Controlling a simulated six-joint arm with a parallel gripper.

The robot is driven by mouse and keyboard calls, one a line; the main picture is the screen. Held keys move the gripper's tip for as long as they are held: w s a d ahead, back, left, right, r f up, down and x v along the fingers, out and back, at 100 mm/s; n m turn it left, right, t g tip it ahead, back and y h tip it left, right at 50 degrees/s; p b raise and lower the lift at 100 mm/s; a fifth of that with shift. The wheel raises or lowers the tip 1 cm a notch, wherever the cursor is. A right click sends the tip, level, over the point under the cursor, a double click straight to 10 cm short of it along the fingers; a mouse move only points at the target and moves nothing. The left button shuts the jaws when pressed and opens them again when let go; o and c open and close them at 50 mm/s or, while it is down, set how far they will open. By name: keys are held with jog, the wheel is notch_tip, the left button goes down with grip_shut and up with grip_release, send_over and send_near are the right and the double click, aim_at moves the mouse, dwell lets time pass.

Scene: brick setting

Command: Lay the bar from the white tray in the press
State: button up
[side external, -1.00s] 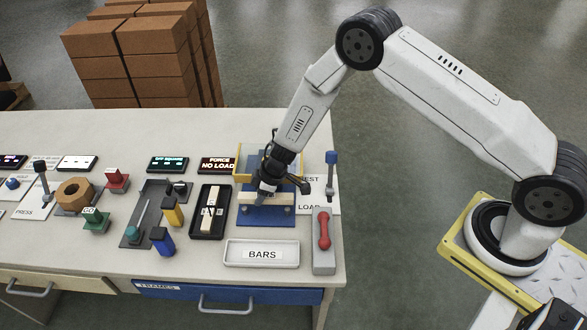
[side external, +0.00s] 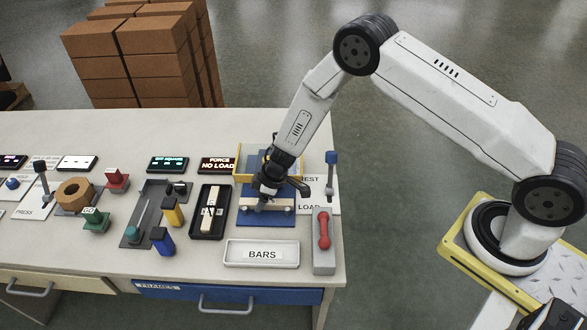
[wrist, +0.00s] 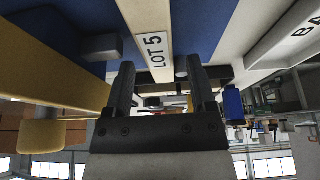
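The white tray labelled BARS (side external: 262,262) is empty in the side view. A pale wooden bar (side external: 284,204) lies crosswise on the blue press (side external: 267,220). My gripper (side external: 276,192) is just above and behind the bar and hides part of it and of the press. In the wrist view the bar (wrist: 148,20), with a LOT 5 label, runs up between and beyond the two spread fingers of my gripper (wrist: 158,70). The fingers look apart from the bar, with a gap on the right side. Whether a fingertip still touches it is hard to tell.
A black tray (side external: 194,224) with another pale bar stands left of the press. A yellow-edged frame (side external: 240,160) is behind it. A blue-topped lever (side external: 331,172) and a grey box with a red handle (side external: 323,255) stand to the right. Several small tools stand further left.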

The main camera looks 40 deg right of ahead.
aim_at(278, 201)
jog(key=shift+r, duration=0.15)
jog(key=shift+d+r, duration=0.1)
jog(key=shift+r, duration=0.65)
jog(key=v, duration=1.1)
jog(key=shift+s+r, duration=0.15)
